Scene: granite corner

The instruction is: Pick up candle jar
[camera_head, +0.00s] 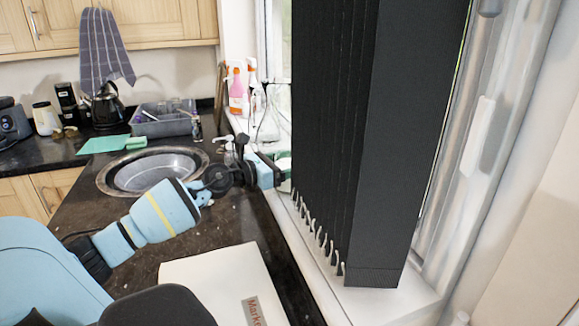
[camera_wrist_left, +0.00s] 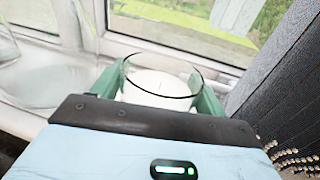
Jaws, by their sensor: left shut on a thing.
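The candle jar (camera_wrist_left: 158,88) is a clear glass with white wax inside, upright in the left wrist view. My left gripper (camera_wrist_left: 163,98) is shut on it, with one green finger on each side of the glass. In the head view my left gripper (camera_head: 284,165) is at the window sill, beside the lower left edge of the black blinds. Whether the jar's base touches the sill is hidden behind the gripper body. My right gripper is not in view.
Black vertical blinds (camera_head: 385,130) hang close to the right of my gripper. Spray bottles (camera_head: 237,92) stand on the sill behind it. A round sink (camera_head: 150,172) and a white box (camera_head: 225,285) are on the dark counter.

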